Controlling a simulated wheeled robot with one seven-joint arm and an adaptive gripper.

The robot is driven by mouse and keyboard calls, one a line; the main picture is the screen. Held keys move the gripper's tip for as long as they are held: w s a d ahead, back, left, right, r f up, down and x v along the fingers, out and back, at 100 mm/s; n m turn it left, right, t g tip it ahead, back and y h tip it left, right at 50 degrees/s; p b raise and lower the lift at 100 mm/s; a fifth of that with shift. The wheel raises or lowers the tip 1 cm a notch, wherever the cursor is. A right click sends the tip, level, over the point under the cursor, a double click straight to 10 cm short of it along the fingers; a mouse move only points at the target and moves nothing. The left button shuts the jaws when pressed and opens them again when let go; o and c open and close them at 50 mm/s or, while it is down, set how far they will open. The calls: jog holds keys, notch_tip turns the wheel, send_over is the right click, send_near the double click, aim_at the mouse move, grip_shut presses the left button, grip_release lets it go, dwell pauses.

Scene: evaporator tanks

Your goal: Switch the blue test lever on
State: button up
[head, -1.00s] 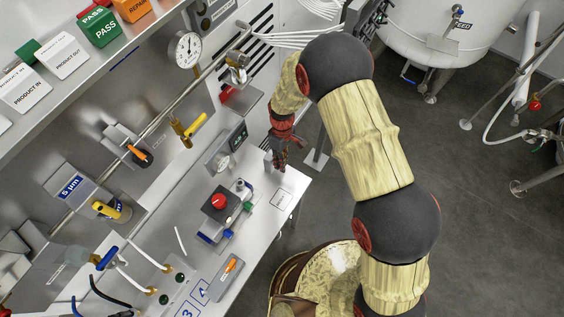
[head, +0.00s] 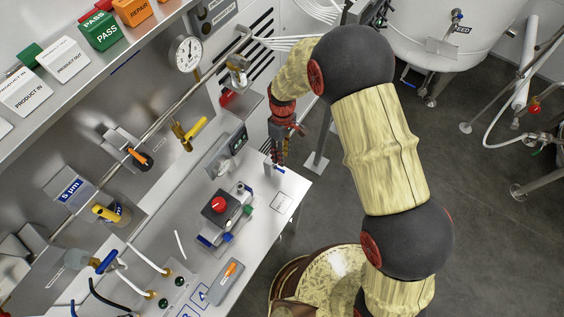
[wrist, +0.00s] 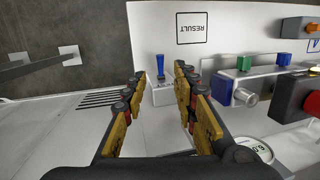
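A small blue lever (wrist: 160,67) stands on a pale block (wrist: 162,93) near the bench edge in the wrist view. In the head view the blue lever (head: 281,170) shows only as a small spot just below my gripper (head: 279,158). In the wrist view my gripper (wrist: 160,80) is open, with its yellow and black fingers apart. The lever appears in the gap between them, and nothing is held. I cannot tell whether the fingers touch the lever or the block.
A device with a red knob (head: 219,204) and blue and green fittings stands beside the lever on the bench. A round gauge (wrist: 255,149) is close to the right finger. The grey floor (head: 480,230) is open beyond the bench.

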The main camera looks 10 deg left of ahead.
jog(key=shift+v, duration=2.5)
jog(key=shift+c, duration=0.4)
